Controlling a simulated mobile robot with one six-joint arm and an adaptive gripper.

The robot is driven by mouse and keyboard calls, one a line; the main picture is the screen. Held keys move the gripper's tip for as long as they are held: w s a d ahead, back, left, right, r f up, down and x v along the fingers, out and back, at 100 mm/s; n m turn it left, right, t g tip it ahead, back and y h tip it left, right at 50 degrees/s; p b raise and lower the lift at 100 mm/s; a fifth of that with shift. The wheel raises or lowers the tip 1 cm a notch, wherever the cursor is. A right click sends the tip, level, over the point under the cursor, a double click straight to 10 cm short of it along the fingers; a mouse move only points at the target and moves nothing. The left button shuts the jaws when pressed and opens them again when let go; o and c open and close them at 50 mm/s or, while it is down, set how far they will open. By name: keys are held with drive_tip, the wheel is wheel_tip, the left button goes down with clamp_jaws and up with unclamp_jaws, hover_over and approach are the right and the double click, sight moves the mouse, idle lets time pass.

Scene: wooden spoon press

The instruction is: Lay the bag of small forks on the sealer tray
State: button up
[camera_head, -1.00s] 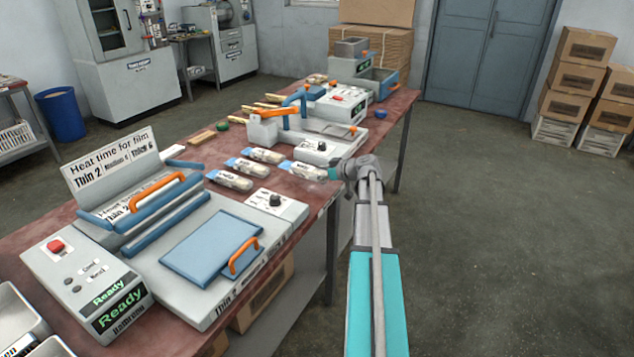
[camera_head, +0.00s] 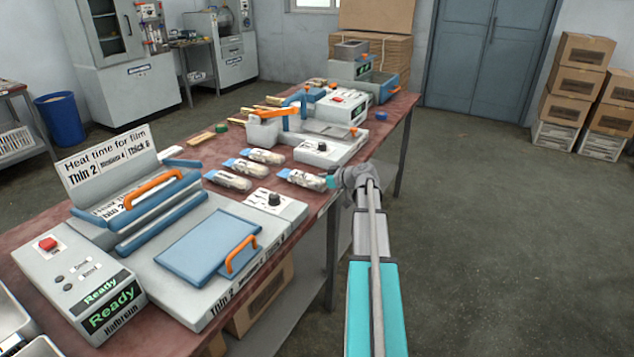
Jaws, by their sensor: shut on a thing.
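My gripper (camera_head: 330,182) is at the right of the row of bags, its jaws shut on the near end of a clear bag with a blue top (camera_head: 303,178). The bag's pale contents are too small to identify as small forks. It is hard to tell whether the bag is clear of the table. The sealer (camera_head: 115,225) stands at the left front, with a blue bar and an orange handle. A flat blue plate (camera_head: 200,250) with an orange handle lies on its front, apparently the tray; nothing lies on it.
Three similar bags lie left of the held one, including the nearest (camera_head: 228,180). A control box with a black knob (camera_head: 274,199) stands between bags and plate. A second machine (camera_head: 325,150) stands behind my gripper. Floor to the right is clear.

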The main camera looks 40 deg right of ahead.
drive_tip(key=shift+f, duration=0.15)
drive_tip(key=o, duration=0.8)
drive_tip(key=shift+s, duration=0.1)
drive_tip(key=p+v, duration=0.5)
drive_tip(key=v, duration=0.8)
drive_tip(key=shift+s+d, duration=0.2)
drive_tip(key=shift+s, duration=0.1)
